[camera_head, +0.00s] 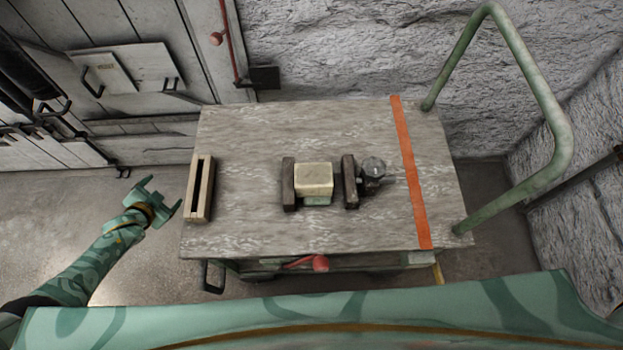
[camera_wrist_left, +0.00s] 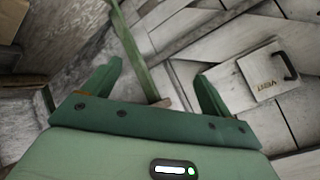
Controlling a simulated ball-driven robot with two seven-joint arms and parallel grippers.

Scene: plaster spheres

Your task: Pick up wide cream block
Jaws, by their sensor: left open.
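The wide cream block (camera_head: 314,179) sits near the middle of the cart top in the head view, on or over a pale green piece (camera_head: 318,201) that shows at its front edge. A dark brown upright block stands on its left (camera_head: 288,184) and another on its right (camera_head: 349,181). My left gripper (camera_head: 160,196) is open and empty, off the left edge of the cart, well away from the cream block. In the left wrist view its two green fingers (camera_wrist_left: 155,90) are apart with nothing between them. My right gripper is not seen.
The cart top (camera_head: 240,225) has a slotted wooden piece (camera_head: 200,189) at its left edge, nearest my left gripper. A dark round-topped knob (camera_head: 373,169) sits right of the blocks. An orange strip (camera_head: 411,180) and a green handle rail (camera_head: 545,100) lie farther right.

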